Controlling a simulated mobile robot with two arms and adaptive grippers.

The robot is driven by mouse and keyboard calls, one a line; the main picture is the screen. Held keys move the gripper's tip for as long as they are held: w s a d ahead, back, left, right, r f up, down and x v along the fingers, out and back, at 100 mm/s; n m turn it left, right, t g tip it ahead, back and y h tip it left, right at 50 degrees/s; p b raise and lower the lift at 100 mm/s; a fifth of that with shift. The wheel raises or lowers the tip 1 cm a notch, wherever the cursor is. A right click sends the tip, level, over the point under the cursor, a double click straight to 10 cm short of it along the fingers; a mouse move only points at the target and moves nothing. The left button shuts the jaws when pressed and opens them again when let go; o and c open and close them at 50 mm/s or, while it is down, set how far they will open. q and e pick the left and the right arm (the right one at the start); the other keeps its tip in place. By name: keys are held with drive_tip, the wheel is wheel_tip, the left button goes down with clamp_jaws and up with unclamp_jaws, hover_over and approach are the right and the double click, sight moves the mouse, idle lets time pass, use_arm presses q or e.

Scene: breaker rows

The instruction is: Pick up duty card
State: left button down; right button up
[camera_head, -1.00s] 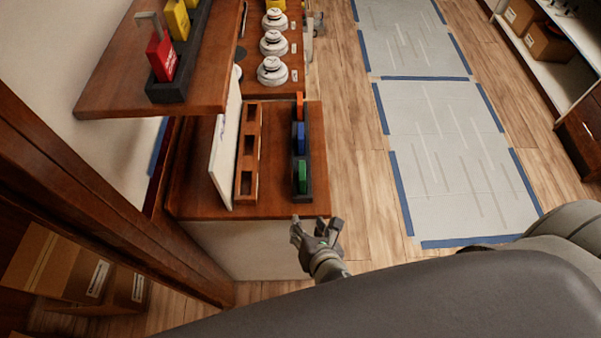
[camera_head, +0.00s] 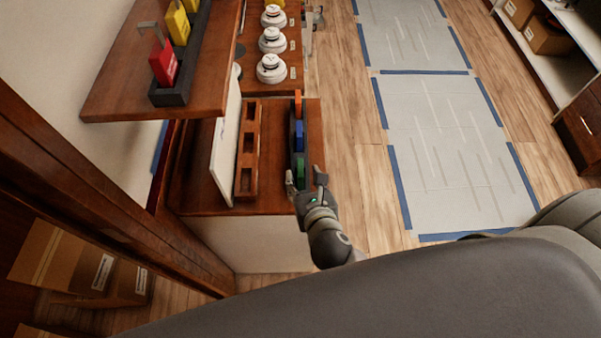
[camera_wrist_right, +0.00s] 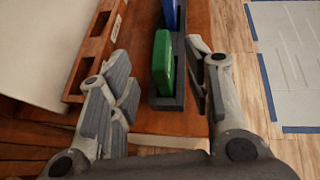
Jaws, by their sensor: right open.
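A dark rack (camera_head: 293,162) on the brown counter holds a row of upright cards. They are an orange card (camera_head: 298,104), a blue card (camera_head: 299,136) and a green card (camera_head: 300,172); I cannot tell which is the duty card. My right gripper (camera_head: 305,180) is open at the near end of the rack, around the green card's end. In the right wrist view the green card (camera_wrist_right: 162,62) stands between the spread fingers (camera_wrist_right: 162,78), apart from both. The blue card (camera_wrist_right: 170,14) shows behind it. My left gripper is not in view.
A wooden rack (camera_head: 247,103) with empty slots and an upright white panel (camera_head: 226,150) stand left of the dark rack. A shelf (camera_head: 120,85) with red and yellow items overhangs at upper left. White round devices (camera_head: 271,69) stand farther back. The floor at right is open.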

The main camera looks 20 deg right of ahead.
sight(301, 174)
drive_tip(key=x, duration=0.4)
drive_tip(key=shift+p, duration=0.3)
drive_tip(key=shift+f, duration=0.1)
drive_tip(key=shift+s, duration=0.1)
clamp_jaws()
